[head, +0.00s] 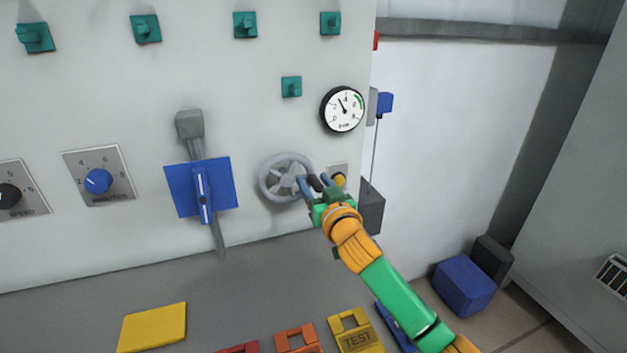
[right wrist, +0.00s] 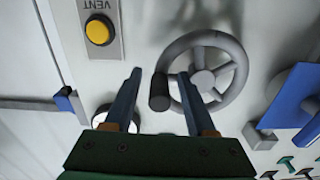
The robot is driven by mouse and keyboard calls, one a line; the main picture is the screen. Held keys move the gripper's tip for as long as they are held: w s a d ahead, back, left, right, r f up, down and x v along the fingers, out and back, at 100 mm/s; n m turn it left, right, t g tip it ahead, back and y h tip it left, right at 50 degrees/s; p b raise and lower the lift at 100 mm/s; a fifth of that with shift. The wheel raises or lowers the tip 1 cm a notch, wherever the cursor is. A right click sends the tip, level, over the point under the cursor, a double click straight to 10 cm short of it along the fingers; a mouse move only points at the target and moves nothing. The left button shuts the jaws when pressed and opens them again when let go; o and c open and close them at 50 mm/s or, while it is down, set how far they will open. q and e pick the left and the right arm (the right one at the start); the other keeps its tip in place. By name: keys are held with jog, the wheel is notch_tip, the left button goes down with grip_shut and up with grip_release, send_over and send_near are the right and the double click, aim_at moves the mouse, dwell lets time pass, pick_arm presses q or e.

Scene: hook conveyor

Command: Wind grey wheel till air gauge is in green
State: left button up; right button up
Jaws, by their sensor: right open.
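The grey wheel (head: 286,180) is mounted on the white panel and also shows in the right wrist view (right wrist: 203,78). Its dark handle knob (right wrist: 159,92) sits on the rim at the side nearest my gripper. My right gripper (head: 314,183) is at the wheel's right edge, with its fingers open. In the right wrist view its two fingers (right wrist: 159,76) lie on either side of the knob, with visible gaps. The round air gauge (head: 342,109) is above right of the wheel. Its needle points up and slightly left, outside the green arc at the upper right. My left gripper is not in view.
A yellow VENT button (right wrist: 99,30) is close to the right gripper. A blue plate with a lever (head: 202,194) is left of the wheel. A blue dial (head: 98,181) is farther left. Below, the grey ledge (head: 235,288) holds a yellow plate (head: 152,326) and coloured frames.

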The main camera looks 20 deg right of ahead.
jog(key=shift+w, duration=0.3)
jog(key=shift+s+r, duration=0.1)
grip_shut()
